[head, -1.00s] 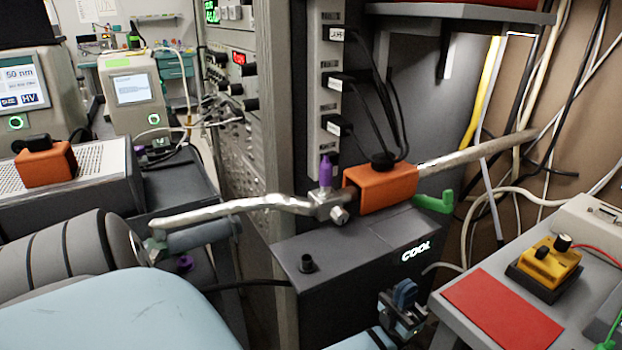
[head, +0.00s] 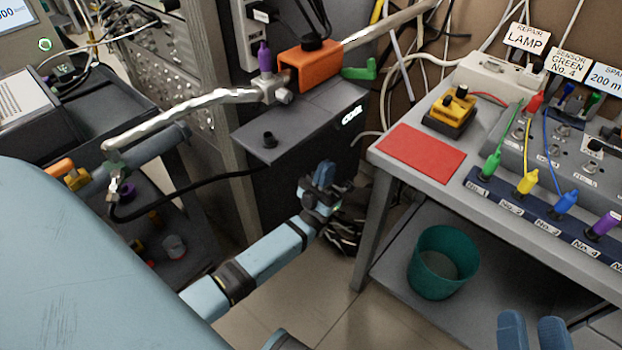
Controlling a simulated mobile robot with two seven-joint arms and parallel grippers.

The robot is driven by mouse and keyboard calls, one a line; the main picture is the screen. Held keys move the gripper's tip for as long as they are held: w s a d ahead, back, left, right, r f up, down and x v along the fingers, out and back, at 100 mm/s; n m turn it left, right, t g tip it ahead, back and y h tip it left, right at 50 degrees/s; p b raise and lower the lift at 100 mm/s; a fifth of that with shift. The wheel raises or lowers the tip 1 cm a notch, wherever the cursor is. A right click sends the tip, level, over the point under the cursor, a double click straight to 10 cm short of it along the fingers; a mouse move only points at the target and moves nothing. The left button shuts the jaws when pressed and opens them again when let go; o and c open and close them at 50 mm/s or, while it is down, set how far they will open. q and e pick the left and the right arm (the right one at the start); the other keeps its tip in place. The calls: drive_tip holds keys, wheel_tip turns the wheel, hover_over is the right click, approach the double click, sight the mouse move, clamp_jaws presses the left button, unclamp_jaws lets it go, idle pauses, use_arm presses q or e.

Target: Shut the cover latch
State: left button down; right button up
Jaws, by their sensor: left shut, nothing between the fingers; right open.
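I cannot pick out a cover latch for certain. My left gripper (head: 323,176) is shut and empty, in front of the COOL box in the picture; contact cannot be told. My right gripper (head: 533,330) shows only its two blue fingertips at the bottom right, apart and empty.
A grey bench (head: 378,157) on the right carries a red mat (head: 422,153), a yellow device (head: 450,108) and a panel with coloured plugs (head: 545,205). A green bin (head: 443,265) stands on its lower shelf. Floor shows between bench and my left arm.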

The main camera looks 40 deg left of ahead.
use_arm(q)
drive_tip(key=s+d+r+g+p, duration=0.4)
drive_tip(key=d+r+g+p, duration=0.3)
drive_tip(key=g+p, duration=0.7)
drive_tip(key=s+d+r+g+y+p, duration=0.1)
drive_tip(key=s+r+g+p, duration=0.1)
drive_tip(key=s+p, duration=0.4)
drive_tip(key=s+d+r+g+p, duration=0.1)
drive_tip(key=s+g+p, duration=0.3)
drive_tip(key=p, duration=0.7)
drive_tip(key=shift+s+d+r+m+g+y, duration=0.35)
drive_tip(key=shift+s+r, duration=0.55)
drive_tip(key=shift+s, duration=0.45)
